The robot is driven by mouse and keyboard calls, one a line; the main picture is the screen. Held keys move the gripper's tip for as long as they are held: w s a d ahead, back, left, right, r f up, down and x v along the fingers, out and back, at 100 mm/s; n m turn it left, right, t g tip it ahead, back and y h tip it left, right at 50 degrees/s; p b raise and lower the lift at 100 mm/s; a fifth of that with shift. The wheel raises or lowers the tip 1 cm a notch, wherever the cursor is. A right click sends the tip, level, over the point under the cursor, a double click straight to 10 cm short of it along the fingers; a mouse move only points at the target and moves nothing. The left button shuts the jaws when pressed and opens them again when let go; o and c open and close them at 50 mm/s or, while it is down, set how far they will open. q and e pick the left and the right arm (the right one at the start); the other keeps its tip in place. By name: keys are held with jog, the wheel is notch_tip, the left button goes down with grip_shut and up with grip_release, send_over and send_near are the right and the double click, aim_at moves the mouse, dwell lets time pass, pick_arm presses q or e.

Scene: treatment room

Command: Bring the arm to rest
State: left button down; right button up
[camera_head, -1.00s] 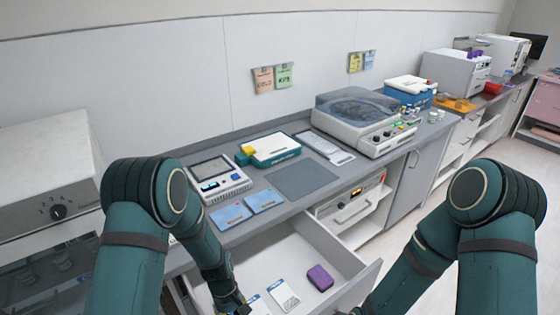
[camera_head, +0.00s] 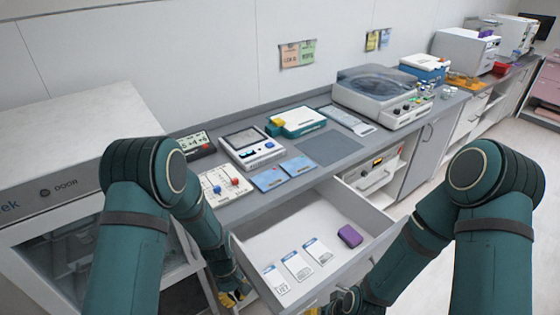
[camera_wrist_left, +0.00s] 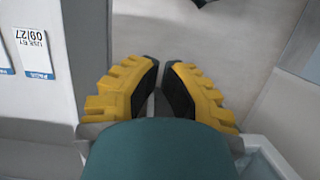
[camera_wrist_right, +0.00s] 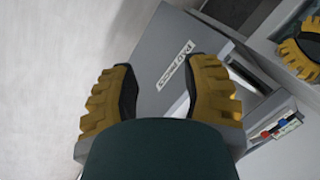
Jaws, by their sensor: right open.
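My left gripper (camera_head: 235,292) is low in front of the drawer's left side in the head view. In the left wrist view its yellow fingers (camera_wrist_left: 162,72) are together, with nothing seen between them, outside the drawer wall. My right gripper (camera_head: 322,310) is partly cut off at the bottom of the head view. In the right wrist view its fingers (camera_wrist_right: 160,78) are wide apart and empty before the grey drawer front (camera_wrist_right: 178,70). Part of the left gripper shows there at upper right.
The open drawer (camera_head: 270,245) sticks out from the counter. It holds several white labelled cards (camera_head: 297,265) and a purple block (camera_head: 350,236). Devices, blue cards (camera_head: 270,178) and a dark mat (camera_head: 329,147) lie on the counter. A white cabinet (camera_head: 70,140) stands at left.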

pick_arm(q)
jog(key=s+d+f+m+t+h+b, duration=0.2)
jog(key=s+f+m+t+b, duration=0.2)
jog(key=s, duration=0.4)
jog(key=shift+s+m+b, duration=0.4)
jog(key=shift+m+b, duration=0.15)
jog(key=shift+m, duration=0.15)
pick_arm(e)
jog(key=f, duration=0.3)
jog(key=s+f, duration=0.1)
jog(key=f, duration=0.1)
jog(key=shift+a+f, duration=0.25)
jog(key=shift+a, duration=0.1)
